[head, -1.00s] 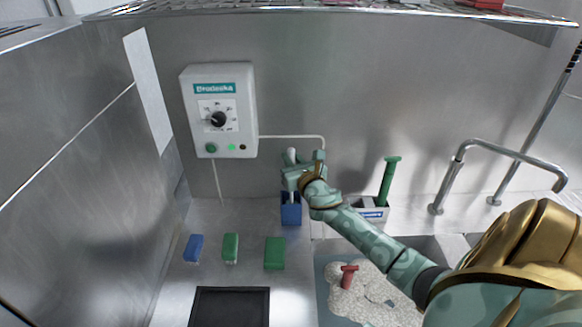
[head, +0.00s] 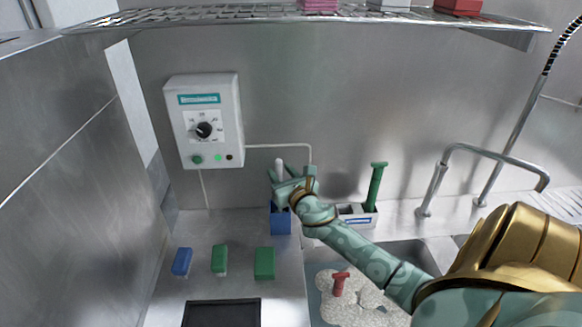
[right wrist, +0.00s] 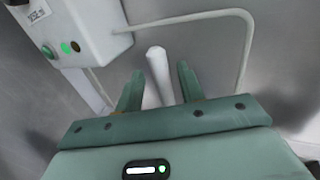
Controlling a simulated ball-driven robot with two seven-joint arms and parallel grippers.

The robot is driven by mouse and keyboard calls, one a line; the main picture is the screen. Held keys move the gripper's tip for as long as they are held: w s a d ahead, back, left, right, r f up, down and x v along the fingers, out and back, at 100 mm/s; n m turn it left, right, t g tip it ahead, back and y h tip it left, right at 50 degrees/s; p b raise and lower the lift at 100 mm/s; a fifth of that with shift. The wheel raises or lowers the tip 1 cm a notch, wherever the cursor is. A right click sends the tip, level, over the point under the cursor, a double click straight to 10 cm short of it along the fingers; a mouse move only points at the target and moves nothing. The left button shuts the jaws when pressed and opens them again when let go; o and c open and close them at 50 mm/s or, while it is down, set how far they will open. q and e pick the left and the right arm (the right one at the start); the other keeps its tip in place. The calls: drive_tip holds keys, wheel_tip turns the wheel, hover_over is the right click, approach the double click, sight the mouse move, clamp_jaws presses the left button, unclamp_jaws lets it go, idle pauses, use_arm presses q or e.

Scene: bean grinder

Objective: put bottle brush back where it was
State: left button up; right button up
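The bottle brush shows as a white handle (head: 279,165) standing upright, its lower end hidden in the blue holder (head: 281,222) by the back wall. The handle also shows in the right wrist view (right wrist: 157,72), between the fingers. My right gripper (head: 291,177) is at the handle, just above the holder. In the right wrist view its two fingers (right wrist: 161,88) stand apart, with a gap visible on each side of the handle. My left gripper is not in view.
A white control box (head: 204,120) hangs on the wall at left, with a pipe running right. A white caddy (head: 352,220) holds a green-handled brush (head: 376,188). Blue (head: 182,261) and green (head: 264,263) blocks lie in front. A faucet (head: 432,190) stands right.

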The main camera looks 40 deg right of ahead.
drive_tip(key=v, duration=1)
drive_tip(key=shift+r, duration=0.15)
